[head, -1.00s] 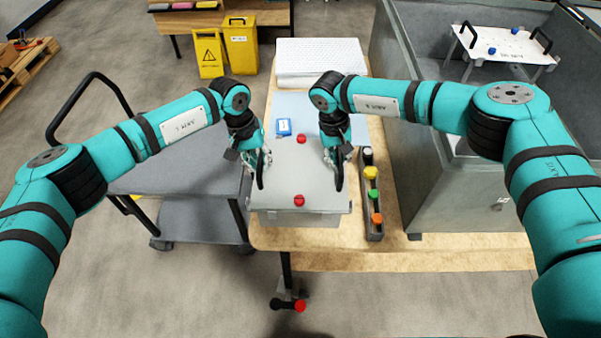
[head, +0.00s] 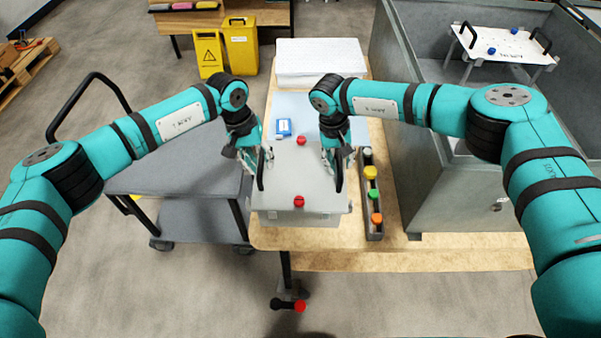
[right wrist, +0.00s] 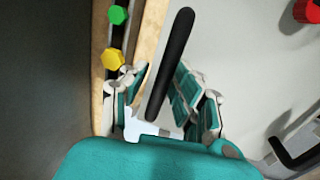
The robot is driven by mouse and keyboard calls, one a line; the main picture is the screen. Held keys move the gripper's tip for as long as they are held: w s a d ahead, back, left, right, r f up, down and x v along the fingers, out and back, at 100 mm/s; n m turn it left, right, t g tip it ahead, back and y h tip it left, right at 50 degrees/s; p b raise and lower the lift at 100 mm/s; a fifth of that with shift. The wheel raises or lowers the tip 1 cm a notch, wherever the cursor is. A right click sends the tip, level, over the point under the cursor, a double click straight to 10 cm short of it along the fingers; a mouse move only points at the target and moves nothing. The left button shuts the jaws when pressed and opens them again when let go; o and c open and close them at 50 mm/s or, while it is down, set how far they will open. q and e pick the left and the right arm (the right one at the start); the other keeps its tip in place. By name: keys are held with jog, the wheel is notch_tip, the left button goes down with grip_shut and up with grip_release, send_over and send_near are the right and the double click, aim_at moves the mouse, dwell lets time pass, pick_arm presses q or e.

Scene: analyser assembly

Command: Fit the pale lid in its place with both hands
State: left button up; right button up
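The pale grey lid (head: 300,180) has two red knobs, one near its far edge and one near its front edge (head: 299,201). It lies over a grey housing (head: 299,218) on the wooden table, with a black handle on each side. My left gripper (head: 258,156) is at the left handle (head: 261,172), its fingers apart. My right gripper (head: 338,157) is at the right handle (head: 339,174). In the right wrist view, that handle (right wrist: 170,65) runs between the spread fingers of my right gripper (right wrist: 165,75). The seam between lid and housing is too small to judge.
A narrow button strip (head: 374,222) with yellow, green and orange buttons stands right of the lid. A blue item (head: 283,127) lies behind it. A white ribbed box (head: 320,60) is at the back. A grey cart (head: 165,175) is left, a metal enclosure (head: 455,200) right.

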jog(key=shift+r, duration=0.25)
pick_arm(q)
notch_tip(320, 180, up, 10)
jog(key=a, duration=0.2)
jog(key=shift+w, duration=0.15)
pick_arm(e)
notch_tip(320, 180, up, 11)
jog(key=a, duration=0.2)
jog(key=shift+a+r, duration=0.15)
jog(key=shift+a, duration=0.05)
pick_arm(q)
jog(key=shift+a+r, duration=0.1)
pick_arm(e)
jog(key=shift+w, duration=0.1)
